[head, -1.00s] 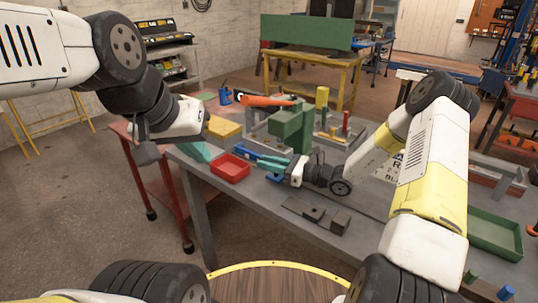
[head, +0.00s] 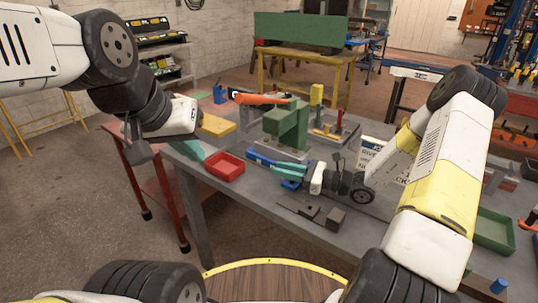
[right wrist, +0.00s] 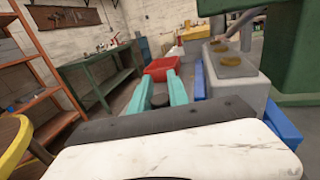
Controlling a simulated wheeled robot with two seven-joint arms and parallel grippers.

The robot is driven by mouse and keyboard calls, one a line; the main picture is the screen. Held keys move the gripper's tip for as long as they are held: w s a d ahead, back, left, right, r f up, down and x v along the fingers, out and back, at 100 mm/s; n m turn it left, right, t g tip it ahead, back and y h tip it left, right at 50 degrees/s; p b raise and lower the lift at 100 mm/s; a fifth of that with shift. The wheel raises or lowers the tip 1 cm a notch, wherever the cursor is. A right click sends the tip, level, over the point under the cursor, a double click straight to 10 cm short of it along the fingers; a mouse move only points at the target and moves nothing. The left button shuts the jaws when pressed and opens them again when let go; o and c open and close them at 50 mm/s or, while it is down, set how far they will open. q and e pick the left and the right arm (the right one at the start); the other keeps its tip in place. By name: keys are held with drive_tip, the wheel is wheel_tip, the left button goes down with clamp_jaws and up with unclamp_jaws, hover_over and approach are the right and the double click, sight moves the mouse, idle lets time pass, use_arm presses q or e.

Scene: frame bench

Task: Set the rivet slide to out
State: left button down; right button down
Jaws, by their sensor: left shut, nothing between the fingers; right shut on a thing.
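The green press (head: 287,128) stands on the grey bench. At its foot is a low blue piece (head: 262,158), which I take for part of the rivet slide. In the right wrist view, a grey block (right wrist: 232,68) bears small brass-coloured pieces, with blue (right wrist: 285,124) beside it.
A red tray (head: 225,169) lies left of my right fingers. A yellow block (head: 217,127) and an orange tool (head: 262,99) are behind it. Dark metal pieces (head: 320,215) lie at the front edge. A green tray (head: 494,234) is at the right.

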drive_tip(key=shift+v, duration=0.85)
drive_tip(key=shift+s, duration=0.15)
drive_tip(key=c, duration=1.3)
unclamp_jaws()
drive_tip(key=shift+a, duration=0.1)
drive_tip(key=shift+o, duration=0.2)
drive_tip(key=shift+v, duration=3.9)
